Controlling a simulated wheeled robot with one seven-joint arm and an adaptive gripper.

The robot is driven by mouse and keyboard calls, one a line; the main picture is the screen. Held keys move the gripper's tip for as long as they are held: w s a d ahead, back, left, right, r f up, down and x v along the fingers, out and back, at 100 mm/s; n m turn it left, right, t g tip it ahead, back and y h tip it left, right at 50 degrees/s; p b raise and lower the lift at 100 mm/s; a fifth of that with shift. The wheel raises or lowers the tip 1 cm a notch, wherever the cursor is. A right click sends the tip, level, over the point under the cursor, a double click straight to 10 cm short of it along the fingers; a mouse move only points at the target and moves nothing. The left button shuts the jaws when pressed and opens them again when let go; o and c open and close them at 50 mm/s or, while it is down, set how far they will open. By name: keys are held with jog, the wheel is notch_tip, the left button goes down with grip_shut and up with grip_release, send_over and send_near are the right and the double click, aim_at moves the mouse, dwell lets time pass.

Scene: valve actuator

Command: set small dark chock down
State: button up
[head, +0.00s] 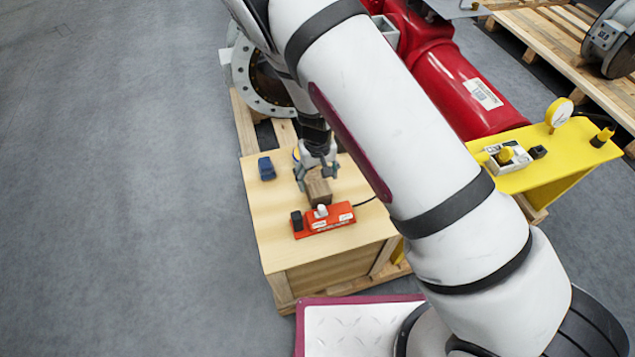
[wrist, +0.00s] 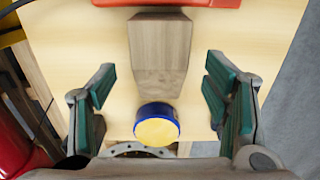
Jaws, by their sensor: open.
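The small dark chock (head: 318,188), a brown wooden block with a tapered end, is on the pale wooden crate top (head: 268,215), just behind an orange-red panel. In the wrist view the chock (wrist: 160,48) lies in line with the gap between my fingers, with clear space on both sides. My gripper (head: 316,172) is open above the crate top at the chock; its green-padded fingers (wrist: 162,88) are spread wide and touch nothing that I can see. The arm partly hides the chock's far side in the head view.
The orange-red panel (head: 325,220) carries a white part and a black block (head: 296,220). A blue object (head: 266,168) sits at the crate's left. A round blue-and-yellow item (wrist: 157,124) is near the chock. A yellow stand (head: 545,158) and red cylinder (head: 470,90) are to the right.

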aim_at(317, 183)
notch_tip(317, 183, up, 8)
jog(key=p, duration=0.1)
jog(key=shift+p, duration=0.3)
jog(key=shift+r, duration=0.15)
